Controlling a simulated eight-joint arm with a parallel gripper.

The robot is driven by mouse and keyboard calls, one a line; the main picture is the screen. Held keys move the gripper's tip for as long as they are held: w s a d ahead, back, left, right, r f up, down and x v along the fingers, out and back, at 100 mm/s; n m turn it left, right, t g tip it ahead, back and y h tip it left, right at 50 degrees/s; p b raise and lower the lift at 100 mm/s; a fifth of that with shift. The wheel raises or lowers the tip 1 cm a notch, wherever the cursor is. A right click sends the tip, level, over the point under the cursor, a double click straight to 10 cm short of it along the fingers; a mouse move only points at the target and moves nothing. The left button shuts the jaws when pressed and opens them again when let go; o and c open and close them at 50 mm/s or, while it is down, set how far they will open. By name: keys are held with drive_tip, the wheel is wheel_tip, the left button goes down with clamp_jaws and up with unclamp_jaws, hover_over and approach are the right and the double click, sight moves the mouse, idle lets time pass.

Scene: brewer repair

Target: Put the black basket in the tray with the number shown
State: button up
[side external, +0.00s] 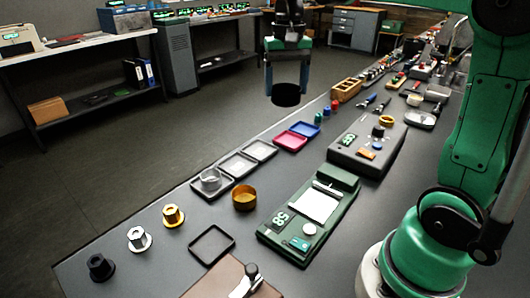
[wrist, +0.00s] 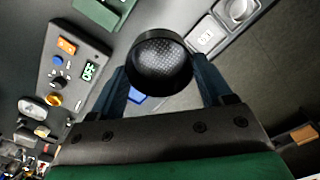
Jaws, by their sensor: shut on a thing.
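A row of trays runs along the bench edge: three grey trays, the nearest (side external: 219,195) holding a clear basket, then a pink tray (side external: 291,142) and a blue tray (side external: 305,129).
A gold basket (side external: 244,198) and an empty black tray (side external: 212,244) stand on the near bench. Black, silver and gold fittings (side external: 138,239) line its left edge. A wooden box (side external: 346,89) and several tools crowd the far end.

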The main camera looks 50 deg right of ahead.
drive_tip(key=w+d+f, duration=0.3)
drive_tip(key=w+f, duration=0.2)
drive_tip(key=w, duration=0.2)
approach(259, 151)
drive_tip(key=shift+m, duration=0.4)
wheel_tip(259, 151, down, 6)
drive_tip(key=shift+r, duration=0.1)
drive_tip(key=o, duration=1.3)
drive_tip(key=shift+f, duration=0.2)
